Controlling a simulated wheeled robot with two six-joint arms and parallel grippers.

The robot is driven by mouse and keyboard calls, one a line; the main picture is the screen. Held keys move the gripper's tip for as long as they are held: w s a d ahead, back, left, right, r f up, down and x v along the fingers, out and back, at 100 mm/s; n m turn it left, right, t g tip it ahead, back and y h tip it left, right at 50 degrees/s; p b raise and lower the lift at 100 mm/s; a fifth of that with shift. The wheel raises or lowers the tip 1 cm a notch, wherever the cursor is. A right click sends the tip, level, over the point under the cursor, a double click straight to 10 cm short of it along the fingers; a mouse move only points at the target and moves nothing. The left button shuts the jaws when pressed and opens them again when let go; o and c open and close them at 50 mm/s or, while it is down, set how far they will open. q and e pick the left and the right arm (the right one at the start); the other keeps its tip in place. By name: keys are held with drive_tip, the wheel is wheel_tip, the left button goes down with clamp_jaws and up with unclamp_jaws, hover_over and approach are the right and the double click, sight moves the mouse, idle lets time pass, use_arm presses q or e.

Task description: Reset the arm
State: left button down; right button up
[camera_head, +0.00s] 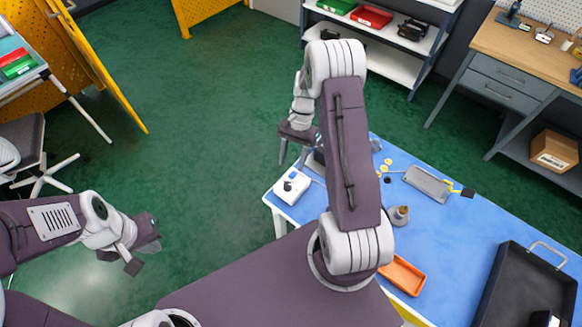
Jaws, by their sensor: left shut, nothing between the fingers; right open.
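My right arm rises up the middle of the view and bends over at the top. Its gripper (293,154) hangs pointing down, fingers apart and empty, by the far left edge of the blue-topped table (455,232). It is above and behind the small white box with a dark knob (291,187); whether it touches anything there is hard to tell. My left gripper (141,257) is low at the left, over the green floor, shut with nothing in it and away from the table.
A shelf (385,62) and workbench (545,62) stand behind. Yellow panels (75,55) and a chair (38,150) are left. Floor between is clear.

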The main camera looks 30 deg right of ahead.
idle(0.4)
drive_tip(key=s+a+r+n+t+h, duration=0.2)
drive_tip(key=a+r+n, duration=0.2)
drive_tip(key=a+r, duration=0.4)
drive_tip(key=s+n+t+h, duration=0.1)
drive_tip(key=s+n+t, duration=0.1)
drive_tip(key=s+n, duration=0.4)
drive_tip(key=s, duration=0.2)
drive_tip(key=shift+s+d+b, duration=0.3)
drive_tip(key=shift+s+b, duration=0.05)
drive_tip(key=shift+b, duration=0.05)
drive_tip(key=shift+w, duration=0.1)
